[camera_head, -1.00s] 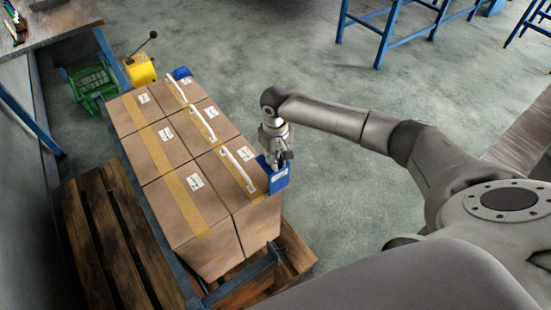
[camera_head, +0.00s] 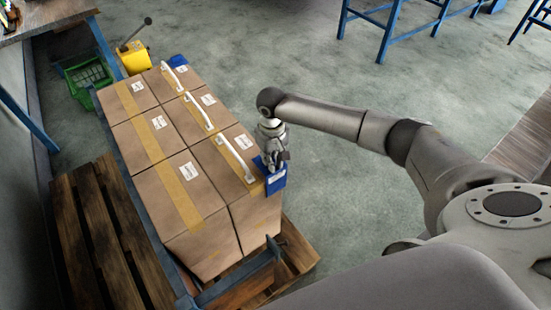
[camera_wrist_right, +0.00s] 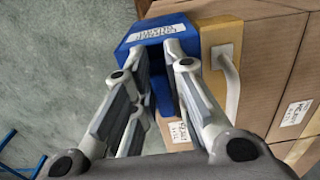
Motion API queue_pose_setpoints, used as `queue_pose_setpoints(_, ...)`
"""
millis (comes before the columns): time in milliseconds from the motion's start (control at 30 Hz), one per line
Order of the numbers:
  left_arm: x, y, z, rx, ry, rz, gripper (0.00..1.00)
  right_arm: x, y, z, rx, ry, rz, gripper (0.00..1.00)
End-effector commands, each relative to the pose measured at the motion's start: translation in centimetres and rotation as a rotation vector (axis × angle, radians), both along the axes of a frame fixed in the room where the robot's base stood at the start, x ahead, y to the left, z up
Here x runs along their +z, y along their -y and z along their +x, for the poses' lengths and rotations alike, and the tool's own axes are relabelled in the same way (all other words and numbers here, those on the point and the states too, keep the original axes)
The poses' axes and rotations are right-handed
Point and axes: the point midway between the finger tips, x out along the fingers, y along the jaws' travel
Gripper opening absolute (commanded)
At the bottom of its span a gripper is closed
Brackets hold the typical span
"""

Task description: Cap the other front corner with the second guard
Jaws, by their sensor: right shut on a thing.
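The second guard (camera_head: 275,180) is a blue corner piece at the near right top corner of the stacked cartons (camera_head: 200,228). My right gripper (camera_head: 272,160) is shut on it from above. In the right wrist view the blue guard (camera_wrist_right: 155,33) with a white label lies between and beyond my fingers (camera_wrist_right: 158,65), against the carton edge beside a tape strip. Whether it is fully seated on the corner cannot be told. Another blue guard (camera_head: 178,61) sits on the far right corner. My left gripper is not in view.
White handles (camera_head: 235,158) stand along the right row of cartons. The cartons rest on a blue-framed carrier (camera_head: 240,276) by a wooden pallet (camera_head: 90,235). A green crate (camera_head: 80,95) and a yellow device (camera_head: 134,60) are beyond.

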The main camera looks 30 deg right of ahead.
Motion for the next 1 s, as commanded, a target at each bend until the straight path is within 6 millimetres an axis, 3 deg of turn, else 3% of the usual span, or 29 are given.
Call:
queue_pose_setpoints(333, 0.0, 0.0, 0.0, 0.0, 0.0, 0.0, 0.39, -0.3, -0.2, 0.2, 0.0, -0.001, 0.001, 0.0)
queue_pose_setpoints(367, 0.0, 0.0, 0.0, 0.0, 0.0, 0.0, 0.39, -0.3, -0.2, 0.2, 0.0, -0.001, 0.001, 0.16)
queue_pose_setpoints(533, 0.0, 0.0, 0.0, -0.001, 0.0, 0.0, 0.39, -0.3, -0.2, 0.2, 0.0, -0.001, 0.0, 0.38)
queue_pose_setpoints(867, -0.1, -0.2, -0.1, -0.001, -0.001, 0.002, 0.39, -0.2, -0.2, 0.2, 0.0, -0.001, 0.0, 0.39)
queue_pose_setpoints(1000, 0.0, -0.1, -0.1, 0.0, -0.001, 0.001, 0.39, 1.2, -0.2, 0.3, 0.0, 0.002, 0.001, 0.39)
